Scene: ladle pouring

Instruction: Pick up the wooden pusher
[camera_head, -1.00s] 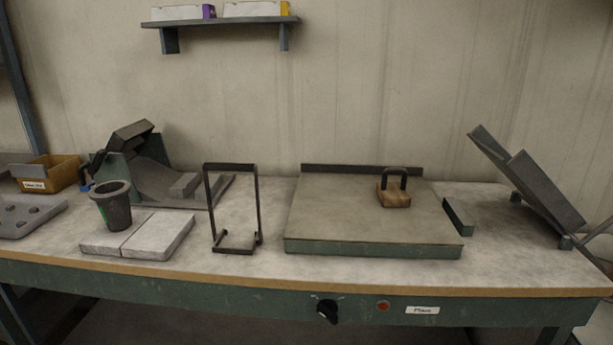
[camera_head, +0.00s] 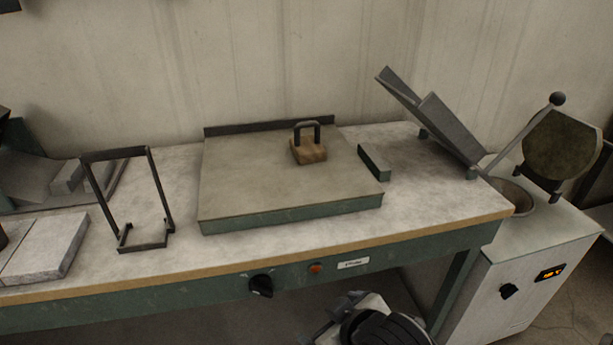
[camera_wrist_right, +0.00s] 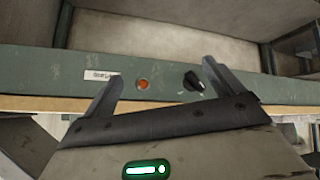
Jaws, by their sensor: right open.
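The wooden pusher (camera_head: 309,151) is a small brown wood block with a dark arched handle on top. It sits on the flat grey plate (camera_head: 250,180) with green sides, toward the plate's back right, on the bench. My right gripper (camera_head: 325,333) is at the bottom of the head view, below and in front of the bench's front edge, well apart from the pusher. In the right wrist view its two fingers (camera_wrist_right: 160,85) are spread and empty, facing the bench's green front panel. The pusher does not show in the wrist view. My left gripper is not in view.
A dark wire frame (camera_head: 130,200) stands left of the plate, with grey slabs (camera_head: 45,248) beyond it. A small green bar (camera_head: 375,162) and a slanted metal chute (camera_head: 435,115) are to the right. A white furnace (camera_head: 530,260) stands at the bench's right end.

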